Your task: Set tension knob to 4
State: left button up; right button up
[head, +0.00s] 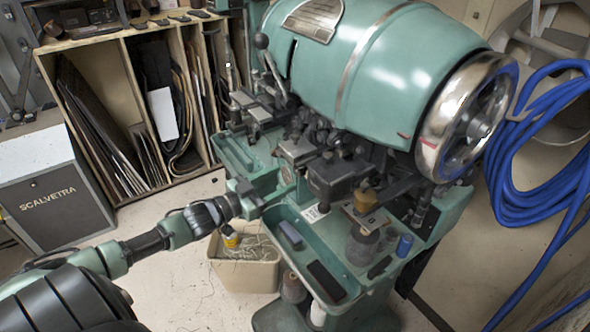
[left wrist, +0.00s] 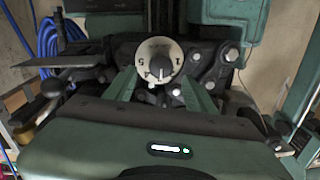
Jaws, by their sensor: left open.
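The tension knob (left wrist: 159,61) is a round pale dial with dark numerals and a dark centre grip, on the front of the stitcher's dark mechanism. The grip's pointing direction is hard to tell. My left gripper (left wrist: 162,92) is open and empty, with its green fingers reaching toward the dial from below on either side. In the head view my left gripper (head: 268,195) is beside the green stitcher (head: 375,65), hiding the knob. My right gripper is out of view.
A green tray (head: 325,262) with small items juts out right of my gripper. A bin of thread (head: 245,268) stands below. Wooden shelving (head: 120,100) and a grey Scalvetra box (head: 55,185) are at the left. A blue hose (head: 515,170) hangs at the right.

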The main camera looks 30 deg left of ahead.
aim_at(296, 172)
pick_arm(q)
jog(key=x, duration=0.4)
jog(key=shift+w+p, duration=0.1)
jog(key=shift+p, duration=0.2)
jog(key=shift+w+d, duration=0.2)
jog(key=shift+w, duration=0.35)
jog(key=shift+f, duration=0.1)
grip_shut()
jog(key=shift+m, duration=0.4)
jog(key=m+b, duration=0.1)
jog(key=m, duration=0.2)
jog(key=shift+f+m+b, duration=0.15)
jog(key=shift+m+b, duration=0.15)
jog(key=shift+m, duration=0.1)
jog(key=shift+m+h+b, duration=0.4)
jog(key=shift+m+b, duration=0.55)
jog(key=shift+m, duration=1.25)
